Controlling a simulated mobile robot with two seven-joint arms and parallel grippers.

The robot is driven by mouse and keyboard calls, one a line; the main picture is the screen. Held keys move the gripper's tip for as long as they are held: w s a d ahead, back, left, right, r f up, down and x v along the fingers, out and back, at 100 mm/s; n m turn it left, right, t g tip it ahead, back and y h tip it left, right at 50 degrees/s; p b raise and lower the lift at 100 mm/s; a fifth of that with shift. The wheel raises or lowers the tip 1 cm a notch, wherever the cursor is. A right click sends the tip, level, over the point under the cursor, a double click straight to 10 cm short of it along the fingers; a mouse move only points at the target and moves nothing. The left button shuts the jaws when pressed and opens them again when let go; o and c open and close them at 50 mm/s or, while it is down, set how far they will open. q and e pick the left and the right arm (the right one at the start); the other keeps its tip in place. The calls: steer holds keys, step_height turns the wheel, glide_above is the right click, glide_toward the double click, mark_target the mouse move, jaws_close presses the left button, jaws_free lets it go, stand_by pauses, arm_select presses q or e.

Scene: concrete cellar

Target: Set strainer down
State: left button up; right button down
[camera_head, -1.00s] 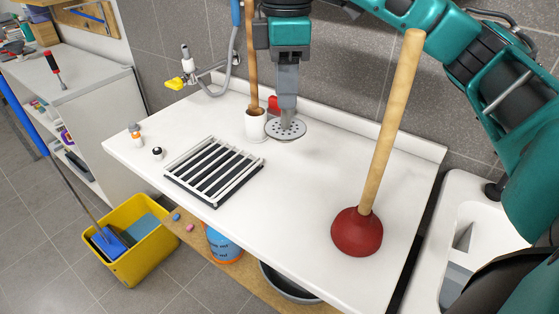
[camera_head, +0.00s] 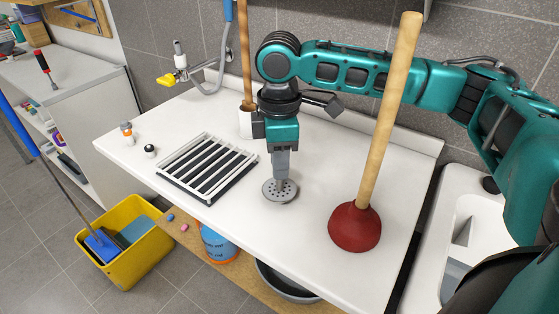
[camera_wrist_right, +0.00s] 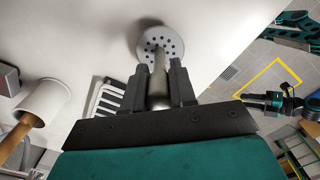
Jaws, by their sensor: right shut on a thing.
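The strainer is a grey round disc with many small holes (camera_head: 280,191) on a short upright stem. My right gripper (camera_head: 281,166) is above it with its fingers closed on the stem. The right wrist view also shows the strainer (camera_wrist_right: 160,42) beyond the fingers (camera_wrist_right: 159,72), over the white worktop. The disc is low over the worktop (camera_head: 240,225), right of the black-and-white rack and left of the plunger; I cannot tell whether it touches the surface. Teal and black parts of mine show at the right of the wrist view; whether my left gripper is open is unclear.
A slatted rack (camera_head: 206,168) lies left of the strainer. A plunger with a red cup (camera_head: 354,228) and tall wooden handle stands to the right. A white holder (camera_head: 245,124) with a wooden handle stands behind. Two small bottles (camera_head: 127,132) (camera_head: 150,151) are at left. The front middle is clear.

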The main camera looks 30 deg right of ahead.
steer(key=shift+f, duration=0.15)
steer(key=c, duration=1.2)
jaws_free()
steer(key=shift+o, duration=1.4)
steer(key=shift+r, duration=0.3)
step_height(320, 180, up, 12)
steer(key=shift+f+p, duration=0.2)
steer(key=shift+p, duration=0.7)
